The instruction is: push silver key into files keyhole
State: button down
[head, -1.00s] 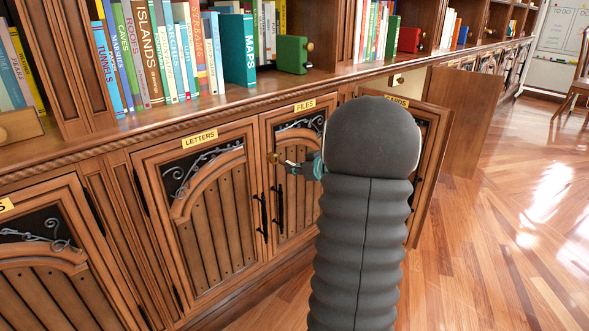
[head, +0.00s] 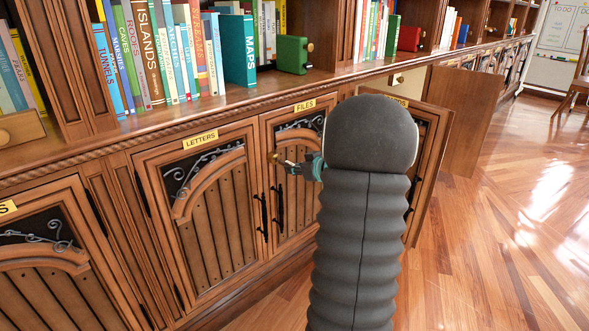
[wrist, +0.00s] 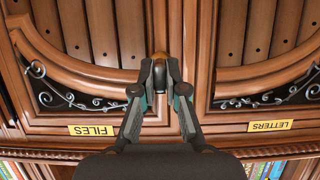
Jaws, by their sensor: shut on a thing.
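The files door (head: 303,210) is shut, under a yellow FILES label (head: 305,105); the label also shows upside down in the wrist view (wrist: 91,131). A brass keyhole fitting (head: 272,157) sits at the door's upper left edge. My gripper (head: 298,167) is in front of it, shut on the silver key (head: 286,162), of which only a short pale bit shows. In the wrist view my gripper (wrist: 160,75) has its fingertips right at the brass fitting (wrist: 160,55). The fingers hide the key there, so I cannot tell how deep its tip is.
The letters door (head: 205,215) is shut to the left. The cards door (head: 430,165) stands open to the right, behind my arm. Books and a green box (head: 292,55) stand on the shelf above. The floor (head: 500,250) is clear at the right.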

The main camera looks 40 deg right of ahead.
aim_at(292, 164)
jog(key=shift+w+a+p, duration=0.15)
jog(key=shift+w+p, duration=0.9)
jog(key=shift+w, duration=0.7)
jog(key=c, duration=1.1)
grip_release()
jog(key=shift+c, duration=0.2)
jog(key=v, duration=1.2)
